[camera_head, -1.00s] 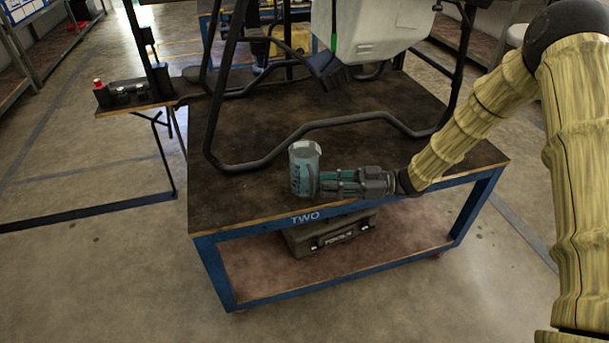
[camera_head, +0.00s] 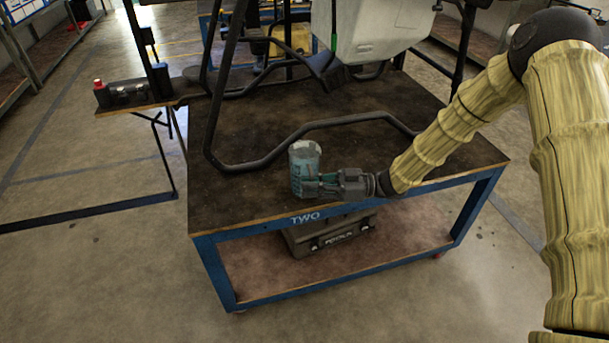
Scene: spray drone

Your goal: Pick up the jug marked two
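A pale blue-green jug (camera_head: 305,160) stands upright on the dark tabletop (camera_head: 255,190) near its front edge. Dark marks show on its side, but I cannot read them. The word TWO is painted on the blue front rail of the table, below the jug. My gripper (camera_head: 312,186) comes in low from the right, its green fingers at the jug's lower right side and overlapping it in view. The far side of the grasp is hidden, so I cannot tell whether the fingers press on the jug.
A black tubular frame (camera_head: 310,127) carrying a white tank (camera_head: 370,32) stands on the table just behind the jug. A dark case (camera_head: 330,235) sits on the lower shelf. A side ledge (camera_head: 130,107) at left holds small items. The tabletop left of the jug is clear.

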